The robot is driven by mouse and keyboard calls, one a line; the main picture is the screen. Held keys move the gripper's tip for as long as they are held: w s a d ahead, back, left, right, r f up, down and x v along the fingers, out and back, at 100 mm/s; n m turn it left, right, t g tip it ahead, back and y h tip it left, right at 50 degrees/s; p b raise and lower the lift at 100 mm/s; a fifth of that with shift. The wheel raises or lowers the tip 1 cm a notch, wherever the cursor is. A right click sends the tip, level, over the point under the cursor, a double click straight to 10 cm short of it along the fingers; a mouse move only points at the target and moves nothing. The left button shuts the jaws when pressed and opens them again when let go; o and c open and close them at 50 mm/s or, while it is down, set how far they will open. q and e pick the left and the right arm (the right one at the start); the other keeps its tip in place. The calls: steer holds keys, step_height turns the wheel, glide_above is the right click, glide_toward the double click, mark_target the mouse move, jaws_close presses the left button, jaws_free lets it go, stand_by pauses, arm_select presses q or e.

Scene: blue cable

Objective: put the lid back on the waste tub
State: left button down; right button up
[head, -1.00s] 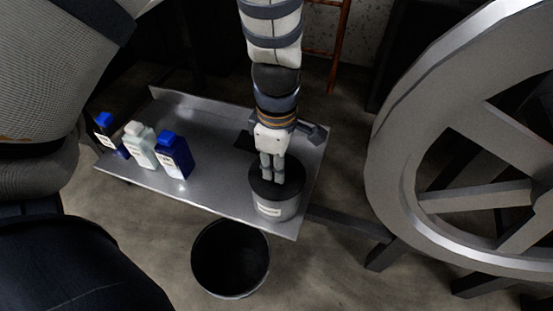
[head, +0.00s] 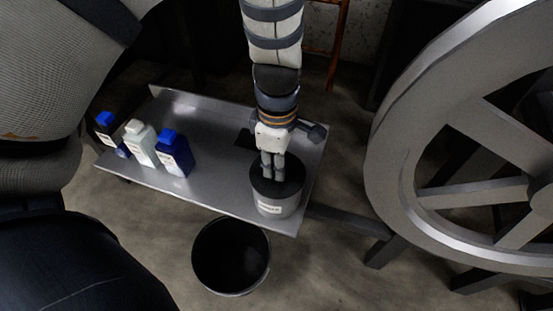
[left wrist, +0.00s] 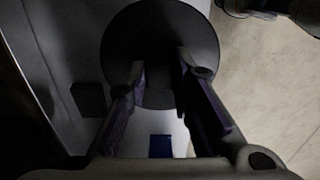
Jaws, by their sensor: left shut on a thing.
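The waste tub (head: 279,208) is a grey cylinder with a pale label, upright near the right end of the metal table. The dark round lid (head: 291,187) shows at its top; I cannot tell whether it is fully seated or slightly raised. My left gripper (head: 272,178) points down from above and is shut on the lid near its middle. In the left wrist view the lid (left wrist: 160,40) is a dark disc beyond the fingers (left wrist: 158,72); the gripped part is hard to make out in the dark. My right gripper is not in view.
A black bucket (head: 231,257) is on the floor in front. A large spoked wheel (head: 390,170) stands at right.

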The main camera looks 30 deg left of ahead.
arm_select(q)
steer(key=c, duration=0.9)
jaws_free()
steer(key=shift+o, duration=0.2)
steer(key=shift+r+p, duration=0.5)
steer(key=shift+r, duration=3)
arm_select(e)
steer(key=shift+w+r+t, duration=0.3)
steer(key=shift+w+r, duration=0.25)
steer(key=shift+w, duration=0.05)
arm_select(q)
jaws_close()
